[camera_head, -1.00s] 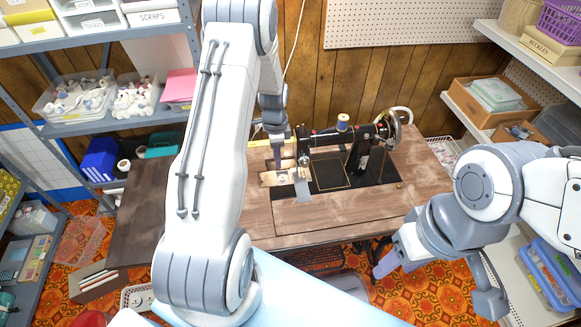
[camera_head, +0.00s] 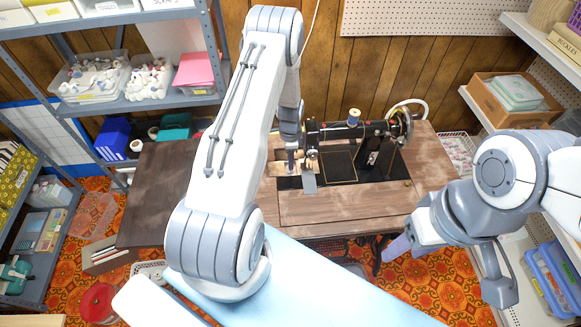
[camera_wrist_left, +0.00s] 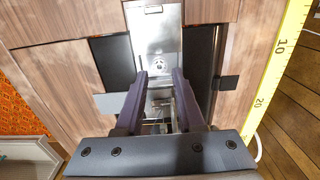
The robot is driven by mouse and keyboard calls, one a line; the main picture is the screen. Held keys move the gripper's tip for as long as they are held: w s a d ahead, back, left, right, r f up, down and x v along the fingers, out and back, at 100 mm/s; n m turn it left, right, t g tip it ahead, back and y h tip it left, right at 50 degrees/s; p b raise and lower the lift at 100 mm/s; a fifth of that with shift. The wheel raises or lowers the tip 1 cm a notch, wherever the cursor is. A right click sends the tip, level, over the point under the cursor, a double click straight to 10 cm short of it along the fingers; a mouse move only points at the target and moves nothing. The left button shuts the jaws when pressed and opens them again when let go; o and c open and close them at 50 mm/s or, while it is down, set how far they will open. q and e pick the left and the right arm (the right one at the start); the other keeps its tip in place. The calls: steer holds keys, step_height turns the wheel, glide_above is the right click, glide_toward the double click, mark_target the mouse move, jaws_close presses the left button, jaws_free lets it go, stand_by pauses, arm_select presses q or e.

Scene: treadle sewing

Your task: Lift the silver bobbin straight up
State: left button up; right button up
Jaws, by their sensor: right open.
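The sewing machine (camera_head: 358,132) stands on the wooden table (camera_head: 340,208), with a bright metal plate (camera_wrist_left: 152,28) at its left end. A small round silvery piece (camera_wrist_left: 159,66) shows on this plate in the left wrist view; I cannot tell whether it is the silver bobbin. My left gripper (camera_wrist_left: 160,74) is over the plate, its two purple fingers apart on either side of this piece. In the head view my left gripper (camera_head: 291,163) is low at the machine's left end. My right gripper (camera_head: 397,247) is open and empty in front of the table's right side.
A yellow measuring tape (camera_wrist_left: 277,70) runs along the table edge beside my left gripper. A spool (camera_head: 353,116) stands on top of the machine. Shelves with bins (camera_head: 92,75) are at the left, and shelves with boxes (camera_head: 515,98) at the right. The table front is clear.

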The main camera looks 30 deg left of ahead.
arm_select(q)
steer(key=shift+f+p, duration=0.3)
steer(key=shift+f, duration=1.35)
jaws_close()
steer(key=shift+r, duration=0.1)
step_height(320, 180, up, 20)
steer(key=shift+r+b, duration=0.2)
steer(key=shift+b, duration=0.1)
